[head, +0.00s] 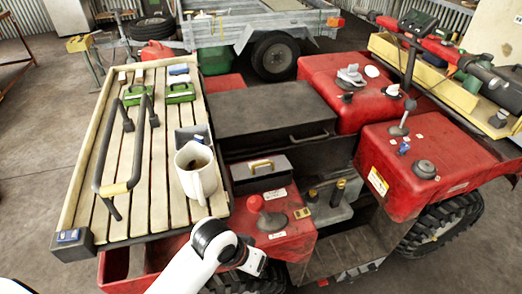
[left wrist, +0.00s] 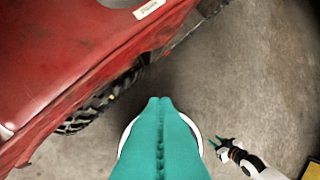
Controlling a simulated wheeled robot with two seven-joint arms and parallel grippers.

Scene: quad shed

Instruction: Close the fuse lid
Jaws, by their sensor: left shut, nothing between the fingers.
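I cannot tell for sure which part is the fuse lid. In the head view, a small grey box with a yellow handle (head: 262,167) sits in the dark bay of the red quad (head: 320,75). Above it is a large dark panel with a handle (head: 265,110). My left gripper (left wrist: 160,100) has teal fingers, shut and empty. It is beside the red bodywork (left wrist: 70,50), over the floor, touching nothing visible. My right gripper (left wrist: 224,143) shows small in the left wrist view, its fingers apart over the floor. A white arm of mine crosses the bottom of the head view, its hand hidden.
A slatted rack (head: 135,215) on the left holds a bent black bar (head: 104,150), green blocks (head: 180,92) and a white jug (head: 196,172). A red knob (head: 255,202) and wheel (left wrist: 105,98) are nearby. Concrete floor (left wrist: 250,60) is clear.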

